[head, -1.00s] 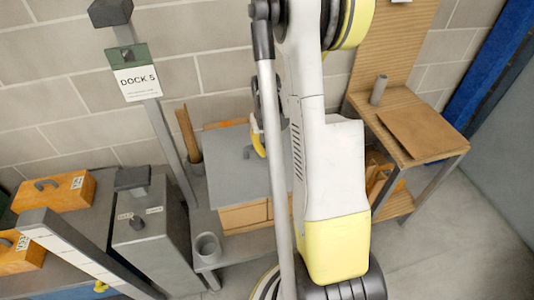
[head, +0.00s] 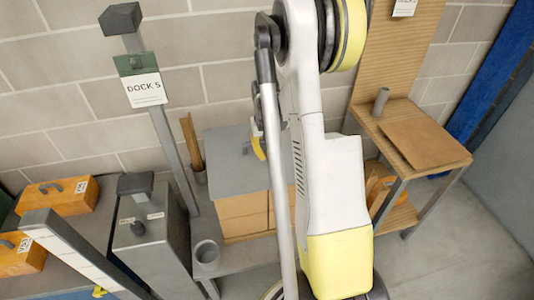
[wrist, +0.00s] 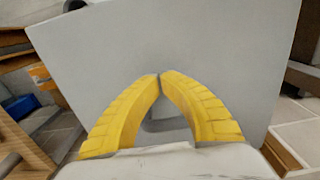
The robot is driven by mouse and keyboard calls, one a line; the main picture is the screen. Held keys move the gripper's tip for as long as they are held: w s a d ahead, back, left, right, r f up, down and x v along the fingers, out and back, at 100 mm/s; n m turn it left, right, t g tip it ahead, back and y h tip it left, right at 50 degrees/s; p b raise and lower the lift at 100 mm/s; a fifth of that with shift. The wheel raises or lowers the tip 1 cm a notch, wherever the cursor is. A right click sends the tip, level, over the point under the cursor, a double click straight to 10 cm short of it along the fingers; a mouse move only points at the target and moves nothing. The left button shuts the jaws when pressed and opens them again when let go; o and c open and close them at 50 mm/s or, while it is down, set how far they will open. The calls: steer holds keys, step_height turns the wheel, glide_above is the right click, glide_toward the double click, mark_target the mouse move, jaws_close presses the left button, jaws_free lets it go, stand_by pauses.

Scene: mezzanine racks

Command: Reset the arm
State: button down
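My gripper (wrist: 160,76) shows in the wrist view as two curved yellow fingers with their tips together. I see nothing held between them. Behind the fingers is a large plain grey panel (wrist: 90,65) with a darker grey, handle-like shape partly visible between the fingers. I cannot tell whether the fingers touch it. In the head view, a bit of my yellow gripper (head: 258,147) shows left of my white and yellow arm, in front of a grey-topped cabinet (head: 232,158). The rest of the gripper is hidden by the arm.
A post with a DOCK 5 sign (head: 142,88) stands at left. Orange toolboxes (head: 58,193) and a grey box (head: 150,240) are at lower left. A wooden bench (head: 415,135) with a grey cylinder (head: 381,100) is at right. Floor at lower right is clear.

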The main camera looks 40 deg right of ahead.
step_height(320, 180, up, 10)
steer(key=p, duration=0.4)
steer(key=shift+s, duration=0.15)
steer(key=shift+a+r, duration=0.15)
